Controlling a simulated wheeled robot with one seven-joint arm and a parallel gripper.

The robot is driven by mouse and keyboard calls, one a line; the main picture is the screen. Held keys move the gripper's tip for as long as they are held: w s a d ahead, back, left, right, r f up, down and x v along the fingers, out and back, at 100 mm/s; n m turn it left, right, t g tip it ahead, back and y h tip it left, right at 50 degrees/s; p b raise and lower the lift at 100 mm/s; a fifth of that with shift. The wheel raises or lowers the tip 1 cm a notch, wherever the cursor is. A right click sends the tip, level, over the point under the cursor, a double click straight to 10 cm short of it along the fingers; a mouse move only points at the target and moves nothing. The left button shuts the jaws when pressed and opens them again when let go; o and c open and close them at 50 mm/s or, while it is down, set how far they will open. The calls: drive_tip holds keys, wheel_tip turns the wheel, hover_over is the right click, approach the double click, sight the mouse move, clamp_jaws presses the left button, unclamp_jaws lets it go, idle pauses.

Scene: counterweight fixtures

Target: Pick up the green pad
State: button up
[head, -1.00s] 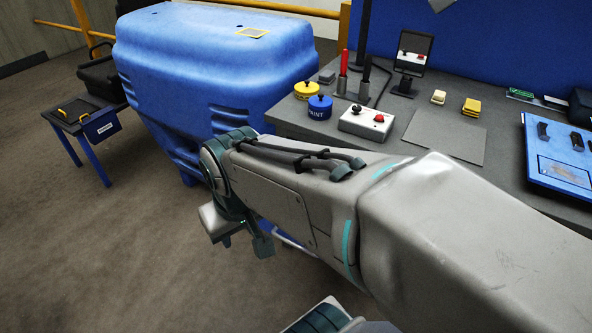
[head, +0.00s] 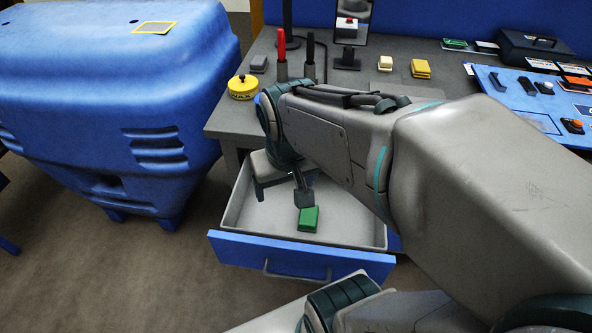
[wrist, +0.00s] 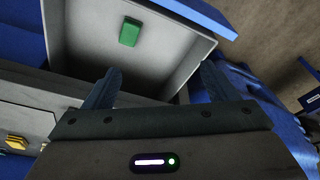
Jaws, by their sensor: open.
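The green pad (head: 309,220) lies on the floor of an open drawer (head: 243,200) with a pale inside and a blue front. In the wrist view the pad (wrist: 130,31) lies inside the drawer, ahead of my fingers and a little left of the middle between them. My gripper (wrist: 160,84) is open, its two fingers spread apart with nothing between them. In the head view my gripper hangs over the drawer, with one fingertip just above the pad in the picture. My arm hides part of the drawer's right and back.
The grey workbench (head: 228,117) above the drawer holds a yellow tin (head: 242,88), red- and black-handled tools, a mirror, yellow blocks (head: 420,69) and a blue panel (head: 505,98). A large blue bin (head: 100,75) stands at left.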

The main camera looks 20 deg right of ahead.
drive_tip(key=w+d+f+m+g+b, duration=0.1)
drive_tip(key=w+d+f+m+b, duration=0.3)
drive_tip(key=f, duration=0.5)
drive_tip(key=w+d+f+m+g+b, duration=0.2)
drive_tip(key=w+d+f+b, duration=0.35)
drive_tip(key=f, duration=0.45)
drive_tip(key=b, duration=0.3)
hover_over(308, 218)
wheel_tip(308, 218, down, 8)
drive_tip(key=shift+r, duration=0.1)
wheel_tip(308, 218, down, 6)
drive_tip(key=shift+r+b, duration=0.15)
drive_tip(key=shift+b, duration=0.5)
drive_tip(key=c, duration=1.1)
